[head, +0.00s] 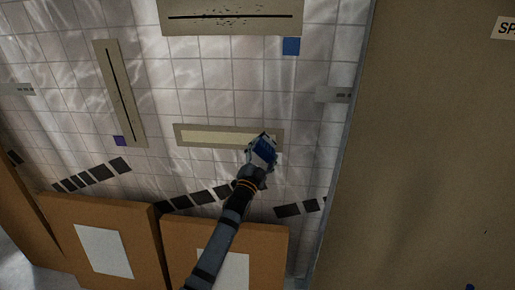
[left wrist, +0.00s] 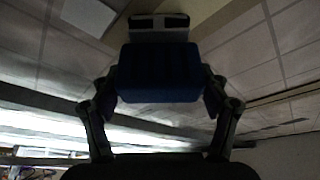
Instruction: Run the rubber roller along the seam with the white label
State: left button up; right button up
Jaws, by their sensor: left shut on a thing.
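My left gripper (head: 262,150) reaches up from below in the head view, at the right end of the middle seam panel (head: 215,138), which has a pale yellow strip. It is shut on a blue block-shaped tool (left wrist: 160,72) with a grey head and dark slots. I cannot tell whether this is the rubber roller, or whether it touches the panel. A pale square (left wrist: 88,15) in the left wrist view may be the white label. In the head view, the arm and tool hide the panel's lower right corner.
A left panel (head: 109,70) has a black seam and a purple label (head: 120,141). A top panel (head: 232,27) has a black seam and a blue label (head: 291,46). Brown boxes (head: 60,215) stand below. A large brown board (head: 430,150) fills the right side.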

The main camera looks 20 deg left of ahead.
aim_at(275, 153)
pick_arm(q)
jog(key=shift+w+d+r, duration=0.1)
jog(key=shift+d, duration=0.3)
jog(key=shift+w+d, duration=0.25)
jog(key=shift+d, duration=0.45)
jog(key=shift+w+d, duration=0.2)
jog(key=shift+d, duration=0.5)
jog(key=shift+s+d+p, duration=0.1)
jog(key=shift+s+p, duration=0.3)
jog(key=shift+p, duration=0.2)
jog(key=s+p, duration=0.1)
jog(key=s, duration=0.1)
jog(key=s+d+p, duration=0.1)
jog(key=s+p, duration=0.1)
jog(key=s, duration=0.1)
jog(key=shift+d, duration=0.15)
